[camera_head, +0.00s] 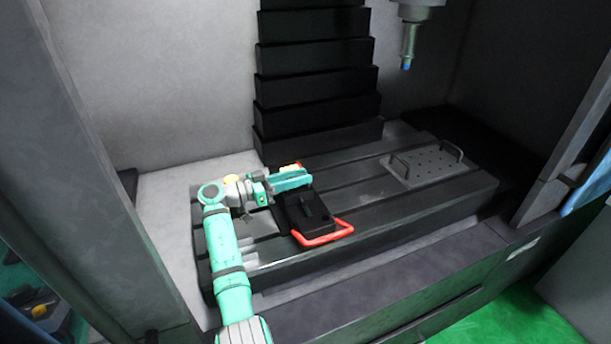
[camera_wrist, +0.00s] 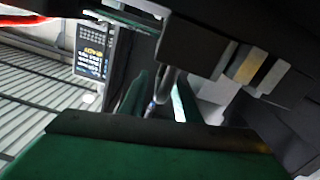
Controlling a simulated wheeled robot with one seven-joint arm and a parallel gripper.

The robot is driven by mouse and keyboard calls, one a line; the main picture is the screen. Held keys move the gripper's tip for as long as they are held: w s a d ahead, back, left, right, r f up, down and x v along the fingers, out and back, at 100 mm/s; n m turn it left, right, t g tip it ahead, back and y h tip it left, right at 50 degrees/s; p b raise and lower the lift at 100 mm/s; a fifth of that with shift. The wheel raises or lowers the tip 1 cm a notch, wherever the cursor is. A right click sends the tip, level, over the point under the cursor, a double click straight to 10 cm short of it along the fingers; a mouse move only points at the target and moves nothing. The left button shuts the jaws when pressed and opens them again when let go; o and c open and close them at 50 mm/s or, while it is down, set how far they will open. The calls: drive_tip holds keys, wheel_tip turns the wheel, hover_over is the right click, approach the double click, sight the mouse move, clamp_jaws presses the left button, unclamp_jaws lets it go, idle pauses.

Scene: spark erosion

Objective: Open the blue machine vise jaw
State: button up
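The machine vise (camera_head: 305,212) is a dark block on the slotted machine table, with a red U-shaped handle (camera_head: 322,238) at its front right. I see no clear blue on it. My gripper (camera_head: 300,178), teal, is at the vise's back edge, close above or beside it; contact cannot be told. In the wrist view my gripper's two green fingers (camera_wrist: 160,100) stand apart, with a thin grey curved piece showing between them. Dark parts with pale metal and yellowish blocks (camera_wrist: 250,68) fill the upper right there. The jaw's opening is not clearly visible.
The slotted table (camera_head: 430,205) carries a perforated plate (camera_head: 428,165) with two handles on the right. A spindle with a blue tip (camera_head: 407,65) hangs above. A black stepped bellows cover (camera_head: 315,75) rises behind. The table between vise and plate is clear.

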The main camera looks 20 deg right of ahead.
drive_tip(key=shift+d, duration=1.35)
clamp_jaws()
